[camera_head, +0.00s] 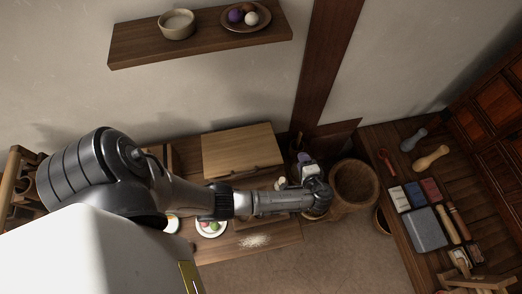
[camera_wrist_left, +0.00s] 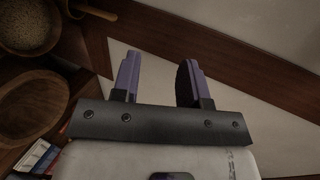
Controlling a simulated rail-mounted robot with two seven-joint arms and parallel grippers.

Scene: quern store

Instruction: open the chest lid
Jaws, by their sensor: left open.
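The wooden chest (camera_head: 240,148) stands at the back of the low table against the wall, its light brown lid panel facing up. A dark, curved handle-like strip shows near its front edge. I cannot tell for sure whether the lid is fully shut. My left arm reaches across in front of the chest. My left gripper (camera_head: 304,158) is to the right of the chest, apart from it, near the round basket. In the left wrist view the gripper (camera_wrist_left: 160,72) has its two purple fingers apart with nothing between them. The right gripper is not in view.
A round wooden basket (camera_head: 354,183) stands right of the gripper. A plate with colored pieces (camera_head: 211,228) and spilled grain (camera_head: 254,241) lie on the table before the chest. A wall shelf (camera_head: 205,38) is above. A side bench (camera_head: 405,240) holds several tools and a grey block.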

